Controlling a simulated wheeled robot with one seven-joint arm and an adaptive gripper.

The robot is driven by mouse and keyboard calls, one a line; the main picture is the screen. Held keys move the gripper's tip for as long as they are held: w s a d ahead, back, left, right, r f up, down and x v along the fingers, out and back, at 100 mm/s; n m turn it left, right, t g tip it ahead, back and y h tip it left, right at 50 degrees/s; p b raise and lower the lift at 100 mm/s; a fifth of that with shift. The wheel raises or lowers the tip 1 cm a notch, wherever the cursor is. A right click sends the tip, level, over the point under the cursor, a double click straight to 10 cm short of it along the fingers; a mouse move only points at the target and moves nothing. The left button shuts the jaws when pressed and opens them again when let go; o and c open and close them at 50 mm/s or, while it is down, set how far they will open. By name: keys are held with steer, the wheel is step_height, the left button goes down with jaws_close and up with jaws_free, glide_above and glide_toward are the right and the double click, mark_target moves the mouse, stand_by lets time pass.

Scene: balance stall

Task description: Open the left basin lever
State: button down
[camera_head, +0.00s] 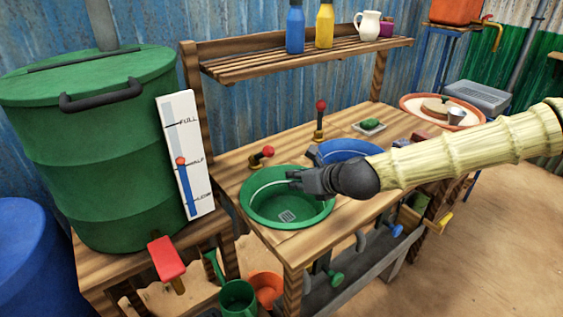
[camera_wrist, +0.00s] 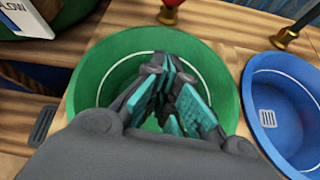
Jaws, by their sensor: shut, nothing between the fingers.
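The left basin lever (camera_head: 263,155) has a red knob on a short brass stem. It stands on the wooden bench behind the green basin (camera_head: 250,214) and is tilted to the right. In the wrist view, part of the lever (camera_wrist: 169,12) shows at the top edge, beyond the green basin (camera_wrist: 112,62). My gripper (camera_head: 294,180) is shut and empty over the green basin's right rear part, in front and to the right of the lever, apart from it. In the wrist view, my gripper's fingers (camera_wrist: 168,70) close together over the basin.
A second red-knobbed lever (camera_head: 320,118) stands upright behind the blue basin (camera_head: 347,148). A green barrel (camera_head: 95,150) with a level gauge (camera_head: 183,150) stands at the left. A slatted shelf (camera_head: 270,68) with bottles hangs above the bench. A green soap block (camera_head: 372,124) lies behind the blue basin.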

mark_target(262, 155)
steer(key=a+x, duration=0.1)
steer(key=x, duration=0.8)
steer(key=r, duration=0.4)
steer(key=shift+w+d+p, duration=0.2)
steer(key=shift+w+p, duration=0.1)
steer(key=shift+r, duration=0.1)
